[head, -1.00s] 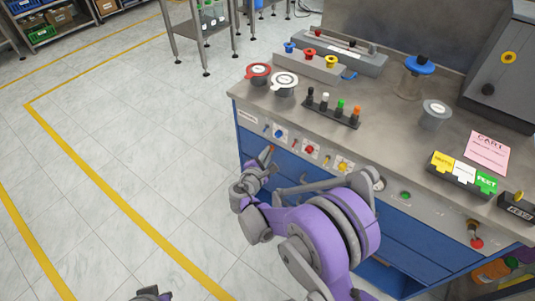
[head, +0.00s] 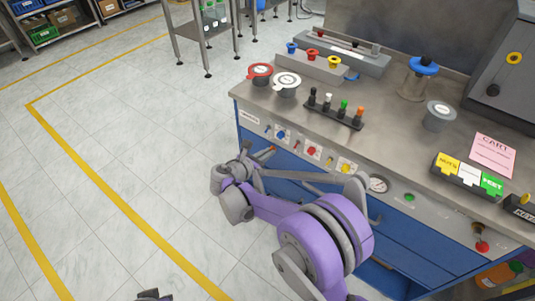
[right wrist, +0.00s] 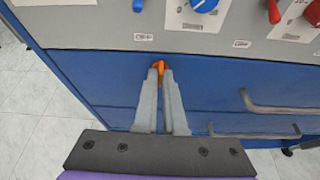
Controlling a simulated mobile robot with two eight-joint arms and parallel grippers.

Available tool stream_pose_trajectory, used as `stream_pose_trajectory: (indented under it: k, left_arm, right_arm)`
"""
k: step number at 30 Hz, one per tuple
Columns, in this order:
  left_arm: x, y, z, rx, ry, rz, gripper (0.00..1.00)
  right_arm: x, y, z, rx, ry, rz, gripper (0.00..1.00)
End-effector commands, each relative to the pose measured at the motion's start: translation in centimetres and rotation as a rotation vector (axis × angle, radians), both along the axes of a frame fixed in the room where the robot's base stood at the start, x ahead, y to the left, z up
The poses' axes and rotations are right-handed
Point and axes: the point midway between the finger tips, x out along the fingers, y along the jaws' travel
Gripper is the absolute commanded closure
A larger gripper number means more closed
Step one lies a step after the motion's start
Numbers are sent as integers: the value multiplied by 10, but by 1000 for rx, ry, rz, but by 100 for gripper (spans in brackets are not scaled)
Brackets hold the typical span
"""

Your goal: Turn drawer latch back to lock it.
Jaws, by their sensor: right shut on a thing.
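The drawer latch (right wrist: 158,66) is a small orange piece on the blue drawer front (right wrist: 215,85), just under the grey panel. My right gripper (right wrist: 160,74) is shut on the latch, with one grey finger on each side of it. Most of the latch is hidden between the fingertips. In the head view my right gripper (head: 262,156) reaches the upper left part of the cabinet front, and the latch is hardly visible there. My left gripper does not show clearly in either view.
Above the latch, the grey panel carries a blue knob (head: 281,134), a red knob (head: 311,151) and a yellow knob (head: 345,167). Drawer handles (right wrist: 275,107) stick out to the right of my fingers. Open floor (head: 130,170) lies left of the cabinet.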

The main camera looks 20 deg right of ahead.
Motion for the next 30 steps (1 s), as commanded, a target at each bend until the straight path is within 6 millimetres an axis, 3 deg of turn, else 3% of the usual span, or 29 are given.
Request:
stream_pose_trajectory:
  k: [20,21,25,30]
  left_arm:
    - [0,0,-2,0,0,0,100]
    - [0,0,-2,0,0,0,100]
    - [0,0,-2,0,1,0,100]
    - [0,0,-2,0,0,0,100]
  right_arm:
    - [1,0,0,-42,50,0,100]
    - [1,0,0,-42,50,0,89]
    - [1,0,0,-41,49,0,66]
    - [1,0,0,-40,50,0,62]
